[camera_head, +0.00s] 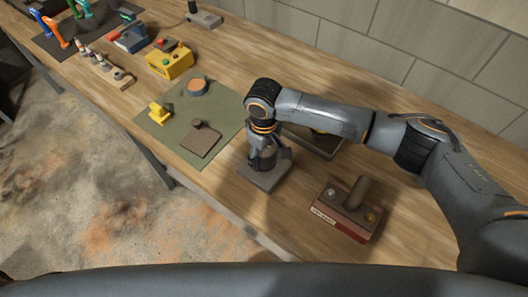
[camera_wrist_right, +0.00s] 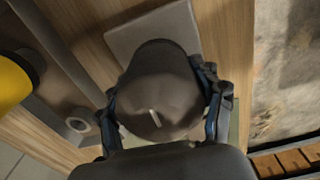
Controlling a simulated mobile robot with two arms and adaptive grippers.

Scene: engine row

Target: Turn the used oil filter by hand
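The used oil filter is a dark brown-grey round body (camera_wrist_right: 160,90) with a short white mark on its top, in the right wrist view. It stands on a grey plate (camera_head: 264,179) near the table's front edge. My right gripper (camera_head: 266,160) reaches down over it, with one finger on each side in the wrist view (camera_wrist_right: 163,100). The fingers look pressed against its sides. In the head view the gripper hides most of the filter. My left gripper is in neither view.
A red-brown box with an upright post (camera_head: 345,215) stands to the right of the plate. A green mat (camera_head: 160,132) with a yellow part (camera_head: 159,113) and a brown block (camera_head: 201,141) lies to the left. A yellow box (camera_head: 170,62) is farther back. My right forearm covers a tray behind.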

